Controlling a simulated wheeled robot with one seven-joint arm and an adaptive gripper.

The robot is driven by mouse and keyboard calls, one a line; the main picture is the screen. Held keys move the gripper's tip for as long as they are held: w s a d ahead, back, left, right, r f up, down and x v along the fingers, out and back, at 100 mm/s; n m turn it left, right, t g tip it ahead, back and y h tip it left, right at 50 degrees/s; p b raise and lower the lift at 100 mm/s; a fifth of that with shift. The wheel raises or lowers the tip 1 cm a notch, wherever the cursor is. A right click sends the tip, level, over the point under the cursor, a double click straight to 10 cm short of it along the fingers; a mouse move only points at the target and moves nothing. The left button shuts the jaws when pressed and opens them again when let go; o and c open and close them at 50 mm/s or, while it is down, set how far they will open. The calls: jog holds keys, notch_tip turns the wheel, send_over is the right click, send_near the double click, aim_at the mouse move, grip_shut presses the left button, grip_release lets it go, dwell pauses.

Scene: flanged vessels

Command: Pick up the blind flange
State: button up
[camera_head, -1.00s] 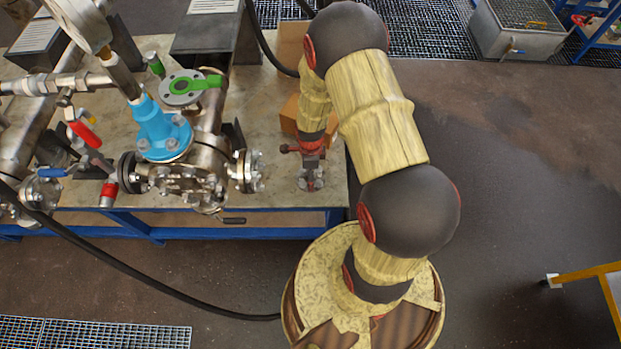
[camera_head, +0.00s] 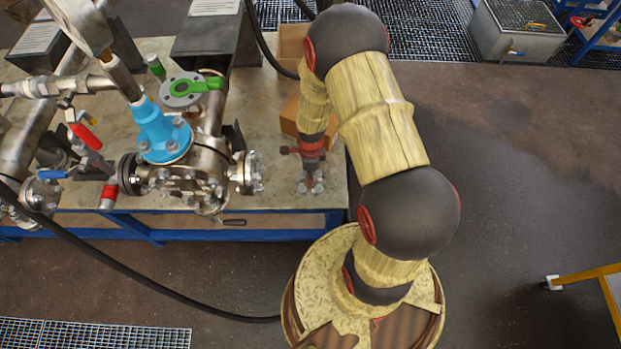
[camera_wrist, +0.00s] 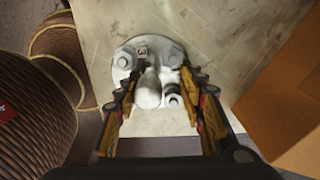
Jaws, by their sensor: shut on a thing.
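The blind flange is a pale grey disc with several bolts and a raised knob in the middle. In the wrist view the flange (camera_wrist: 150,50) sits between the two fingers of my gripper (camera_wrist: 160,92), which are shut on its central part. In the head view the flange (camera_head: 311,185) shows below my gripper (camera_head: 310,168), near the front right corner of the workbench (camera_head: 275,195). My fingers hide parts of its sides. I cannot tell whether it touches the bench or is slightly above it.
A cardboard box (camera_head: 291,112) stands close behind my gripper and shows at the right in the wrist view (camera_wrist: 285,90). A blue valve body (camera_head: 160,130) with flanged pipes stands to the left. The floor right of the bench is open.

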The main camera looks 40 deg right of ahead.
jog(key=shift+s, duration=0.15)
jog(key=c, duration=0.5)
jog(key=shift+c, duration=0.3)
jog(key=shift+r, duration=0.1)
